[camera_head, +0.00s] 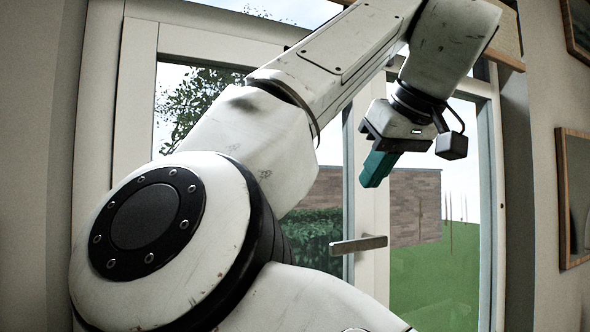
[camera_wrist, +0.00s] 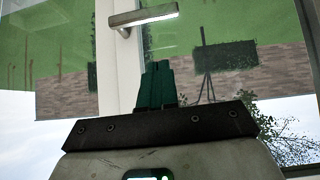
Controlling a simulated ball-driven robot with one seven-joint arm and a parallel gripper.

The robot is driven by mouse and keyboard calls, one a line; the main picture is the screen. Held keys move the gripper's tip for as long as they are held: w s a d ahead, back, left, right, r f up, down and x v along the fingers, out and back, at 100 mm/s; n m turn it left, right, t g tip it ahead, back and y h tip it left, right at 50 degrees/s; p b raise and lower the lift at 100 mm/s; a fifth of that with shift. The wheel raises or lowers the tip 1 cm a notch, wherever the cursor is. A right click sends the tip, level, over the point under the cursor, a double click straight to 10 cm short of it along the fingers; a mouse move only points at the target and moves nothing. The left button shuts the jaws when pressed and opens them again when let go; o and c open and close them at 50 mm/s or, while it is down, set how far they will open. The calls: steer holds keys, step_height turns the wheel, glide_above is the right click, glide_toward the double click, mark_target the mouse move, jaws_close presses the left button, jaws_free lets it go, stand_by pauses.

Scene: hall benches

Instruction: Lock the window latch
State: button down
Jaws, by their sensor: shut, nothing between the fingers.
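The window latch (camera_head: 359,244) is a metal lever handle on the white middle frame of the window. It lies nearly level, its lever reaching left from its mount. It also shows in the wrist view (camera_wrist: 143,16), near the top, where the picture is upside down. My gripper (camera_head: 371,182) has teal fingers and is above the latch in the head view, pointing down. In the wrist view the fingers (camera_wrist: 156,68) are together with nothing between them. They are apart from the latch.
The white window frame (camera_head: 140,95) holds two glass panes, with a brick wall and grass outside. Framed pictures (camera_head: 574,195) hang on the wall at the right. My arm covers much of the left pane. The space around the latch looks clear.

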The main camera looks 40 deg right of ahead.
steer(key=p, duration=0.1)
glide_above(352, 242)
steer(key=s, duration=0.1)
step_height(352, 242, down, 4)
steer(key=f, duration=0.3)
steer(key=f+p, duration=0.1)
steer(key=shift+s+a+f, duration=0.15)
steer(key=shift+a+f, duration=0.05)
steer(key=shift+f, duration=0.2)
steer(key=shift+f, duration=0.1)
